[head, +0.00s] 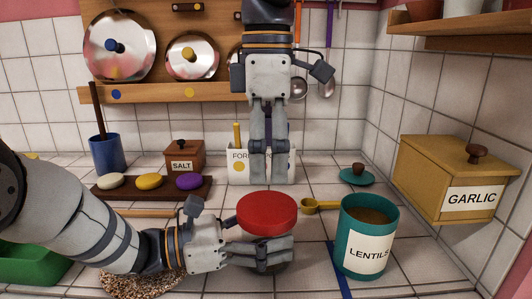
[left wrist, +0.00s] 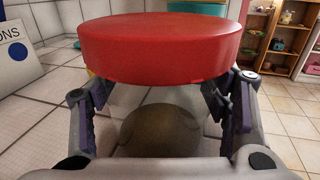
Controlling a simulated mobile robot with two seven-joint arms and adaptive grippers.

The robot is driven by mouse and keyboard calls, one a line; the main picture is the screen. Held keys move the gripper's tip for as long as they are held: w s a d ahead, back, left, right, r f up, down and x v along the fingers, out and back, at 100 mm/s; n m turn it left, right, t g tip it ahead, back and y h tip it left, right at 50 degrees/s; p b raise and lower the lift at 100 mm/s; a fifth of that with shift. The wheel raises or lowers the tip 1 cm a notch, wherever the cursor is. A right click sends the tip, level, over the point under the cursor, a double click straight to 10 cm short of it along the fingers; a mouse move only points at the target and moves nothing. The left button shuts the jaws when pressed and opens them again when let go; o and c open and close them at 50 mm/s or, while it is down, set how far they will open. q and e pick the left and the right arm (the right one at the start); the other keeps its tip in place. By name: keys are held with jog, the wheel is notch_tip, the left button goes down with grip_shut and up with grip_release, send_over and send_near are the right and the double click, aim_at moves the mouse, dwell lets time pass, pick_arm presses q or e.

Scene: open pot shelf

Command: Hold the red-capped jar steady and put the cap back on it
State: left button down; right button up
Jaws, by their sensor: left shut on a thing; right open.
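The red cap (head: 267,214) lies level at the front middle of the counter, directly above my left gripper's fingers. It fills the top of the left wrist view (left wrist: 160,48). My left gripper (head: 278,252) comes in from the left and is shut on the jar below the cap; its fingers (left wrist: 158,98) stand on both sides. The jar's body is mostly hidden in the head view; a rounded brownish shape (left wrist: 160,132) shows between the fingers. Whether the cap is fully seated I cannot tell. My right gripper (head: 262,181) is open, pointing down, just above and behind the cap.
The teal lentils canister (head: 368,238) stands open to the right, with a yellow scoop (head: 318,205) and teal lid (head: 357,175) behind. The garlic box (head: 440,172) is far right. A white fork holder (head: 240,172) stands behind my right gripper.

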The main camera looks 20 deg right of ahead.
aim_at(267, 206)
jog(key=shift+f, duration=0.1)
notch_tip(267, 206, down, 8)
jog(key=shift+r, duration=0.1)
dwell(0.3)
jog(key=c, duration=1.2)
jog(key=m, duration=0.6)
jog(key=shift+m, duration=0.3)
jog(key=m, duration=0.5)
jog(key=o, duration=1.3)
